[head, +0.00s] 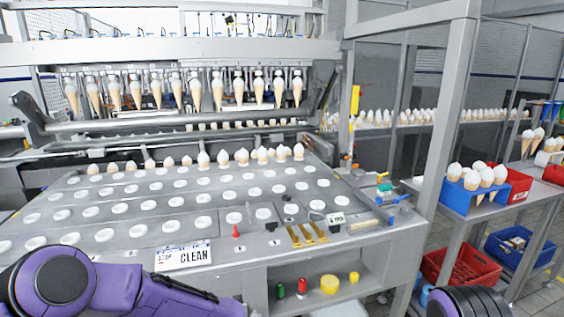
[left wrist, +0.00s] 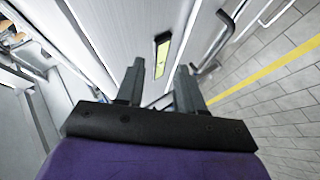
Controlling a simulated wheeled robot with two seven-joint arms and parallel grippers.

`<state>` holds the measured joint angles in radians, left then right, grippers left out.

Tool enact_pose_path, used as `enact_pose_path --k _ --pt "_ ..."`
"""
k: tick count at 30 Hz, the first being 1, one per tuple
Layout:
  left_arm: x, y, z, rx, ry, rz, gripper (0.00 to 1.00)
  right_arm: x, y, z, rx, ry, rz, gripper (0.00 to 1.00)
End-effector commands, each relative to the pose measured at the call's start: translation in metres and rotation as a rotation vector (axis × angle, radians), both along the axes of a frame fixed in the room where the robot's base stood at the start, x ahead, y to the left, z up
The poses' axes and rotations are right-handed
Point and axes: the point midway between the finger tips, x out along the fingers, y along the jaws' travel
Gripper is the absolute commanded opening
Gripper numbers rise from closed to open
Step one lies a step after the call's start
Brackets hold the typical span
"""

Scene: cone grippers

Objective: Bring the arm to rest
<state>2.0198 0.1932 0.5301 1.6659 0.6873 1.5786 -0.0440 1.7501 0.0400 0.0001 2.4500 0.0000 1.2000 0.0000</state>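My left gripper (left wrist: 160,66) shows in the left wrist view with its two dark fingers apart and nothing between them. Behind it are a pale panel and a tiled floor. In the head view, my purple left arm (head: 110,285) lies across the lower left, in front of the machine's front edge; its gripper is out of that frame. A dark rounded part of my right arm (head: 468,302) shows at the bottom right edge. My right gripper is in neither view.
A metal cone machine (head: 130,190) with rows of round holders fills the left and middle. A sign reading CLEAN (head: 183,255) stands at its front. A blue tray (head: 470,205) of cones is on the right-hand shelf. A red crate (head: 455,268) sits below.

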Motion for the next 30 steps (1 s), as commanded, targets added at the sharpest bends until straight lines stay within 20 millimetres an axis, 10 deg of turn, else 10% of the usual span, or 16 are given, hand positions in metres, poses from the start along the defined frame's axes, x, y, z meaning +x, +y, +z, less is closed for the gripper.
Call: enact_pose_path --k 6,12,15,30 --pt "-0.143 -0.005 -0.134 0.19 0.447 -0.723 0.37 0.0 0.0 0.0 0.0 0.0 0.0 0.44" --pt "-0.3 0.02 -0.177 0.168 0.83 -1.081 0.37 0.0 0.0 0.0 0.0 0.0 0.0 0.44" --pt "-0.347 0.039 -0.178 0.161 0.949 -1.122 0.37 0.0 0.0 0.0 0.0 0.0 0.0 0.44" --pt "-0.373 0.052 -0.182 0.162 1.023 -1.119 0.37 0.0 0.0 0.0 0.0 0.0 0.0 0.44"
